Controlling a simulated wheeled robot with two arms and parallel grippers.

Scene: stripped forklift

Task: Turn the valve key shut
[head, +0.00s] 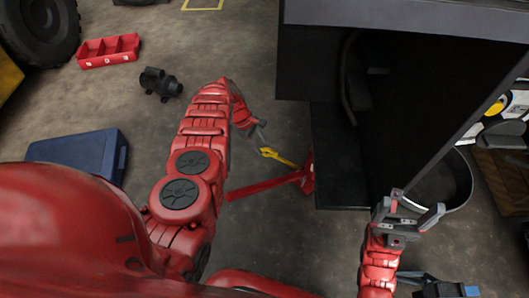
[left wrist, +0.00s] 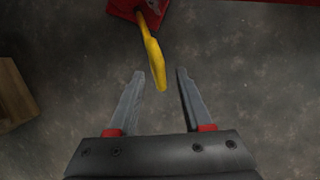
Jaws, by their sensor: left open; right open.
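The valve key appears to be the yellow lever (head: 279,158), which runs out from a red fixture (head: 307,172) near the dark machine body. In the left wrist view the yellow lever (left wrist: 154,62) reaches from the red fixture (left wrist: 138,8) down to between the fingertips. My left gripper (head: 261,134) is open at the lever's free end. Its two fingers (left wrist: 160,74) stand either side of the lever's end, with a visible gap on each side. My right gripper (head: 411,211) is open and empty, in front of the machine's lower right side.
A red bar (head: 262,187) lies low, left of the fixture. The dark machine body (head: 340,160) stands close on the right, with a black round bin (head: 452,185) beside it. A blue case (head: 80,154), dark motor-like part (head: 160,83) and red tray (head: 108,51) lie left.

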